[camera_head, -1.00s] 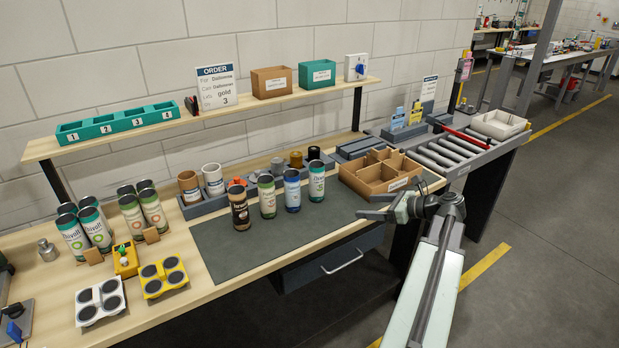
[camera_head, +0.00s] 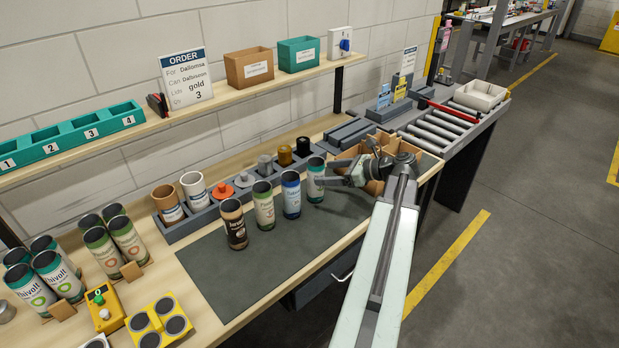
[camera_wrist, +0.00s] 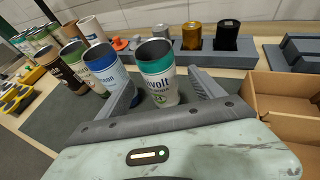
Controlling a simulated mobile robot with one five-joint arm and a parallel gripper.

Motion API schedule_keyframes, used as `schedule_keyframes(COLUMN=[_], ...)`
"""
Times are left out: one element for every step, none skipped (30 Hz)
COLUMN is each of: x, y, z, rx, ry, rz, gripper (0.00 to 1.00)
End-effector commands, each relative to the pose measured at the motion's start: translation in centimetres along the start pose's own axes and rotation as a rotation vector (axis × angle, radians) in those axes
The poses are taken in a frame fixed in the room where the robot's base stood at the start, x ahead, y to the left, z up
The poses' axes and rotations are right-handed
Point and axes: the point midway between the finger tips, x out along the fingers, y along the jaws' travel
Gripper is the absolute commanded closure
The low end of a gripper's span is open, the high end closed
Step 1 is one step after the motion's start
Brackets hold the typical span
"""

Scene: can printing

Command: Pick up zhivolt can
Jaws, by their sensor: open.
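The zhivolt can (camera_head: 315,180) is white with a teal top band and stands upright at the right end of a row of cans on the dark mat. In the wrist view the zhivolt can (camera_wrist: 157,75) stands between the two spread fingers of my gripper (camera_wrist: 165,92), its "ivolt" lettering facing me. My gripper (camera_head: 330,179) is open and close beside the can in the head view; I cannot tell whether a finger touches it. A blue and white can (camera_wrist: 107,70) stands just left of the left finger. More zhivolt cans (camera_head: 58,275) stand at the far left of the table.
A green can (camera_head: 264,205) and a brown can (camera_head: 234,224) continue the row leftward. A cardboard divider box (camera_wrist: 275,100) is close on the right. A grey rack (camera_head: 200,215) with cups and lids runs behind. The mat (camera_head: 270,265) is clear in front.

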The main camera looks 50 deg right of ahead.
Motion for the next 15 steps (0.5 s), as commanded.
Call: schedule_keyframes(x=[0.5,0.9,1.4,1.9,2.2,2.5,2.5,2.5,2.6,2.8,3.1,3.6,4.1,4.6,5.4], y=[0.0,0.0,0.0,0.0,0.0,0.0,0.0,0.0,0.0,0.0,0.0,0.1,0.1,0.1,0.1], z=[-0.1,-0.2,-0.3,-0.3,-0.2,-0.2,-0.1,-0.1,-0.1,-0.1,-0.1,-0.2,-0.2,-0.2,-0.3], rx=[0.0,0.0,0.0,0.0,-0.001,0.0,0.0,0.0,0.0,0.0,-0.001,-0.001,-0.001,-0.002,-0.002], ry=[0.0,0.0,0.0,0.0,0.0,0.0,0.0,0.0,0.0,0.0,0.0,0.0,0.0,0.0,0.0], rz=[0.001,0.001,0.002,0.003,0.003,0.001,0.001,0.0,0.0,0.0,0.001,0.002,0.003,0.003,0.003], gripper=[0.23,0.23,0.23,0.23,0.23,0.23,0.23,0.23,0.23,0.23,0.23,0.23,0.23,0.23,0.23])
